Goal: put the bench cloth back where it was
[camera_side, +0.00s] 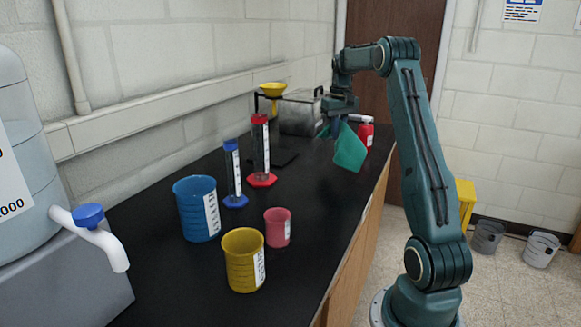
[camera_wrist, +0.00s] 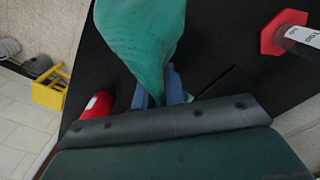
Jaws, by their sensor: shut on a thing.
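The bench cloth (camera_side: 348,149) is green and hangs from my gripper (camera_side: 340,118) over the far part of the black bench. In the wrist view the cloth (camera_wrist: 140,40) is bunched between the blue fingers of my gripper (camera_wrist: 160,90) and spreads out beyond them. My gripper is shut on it. I cannot tell whether the cloth's lower edge touches the bench top.
A red bottle (camera_side: 365,136) stands close to the cloth. A grey metal box (camera_side: 299,113) and a yellow funnel on a stand (camera_side: 272,89) are behind. Cylinders with red (camera_side: 261,150) and blue (camera_side: 233,172) parts and several coloured beakers (camera_side: 244,262) stand nearer on the black bench (camera_side: 165,283).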

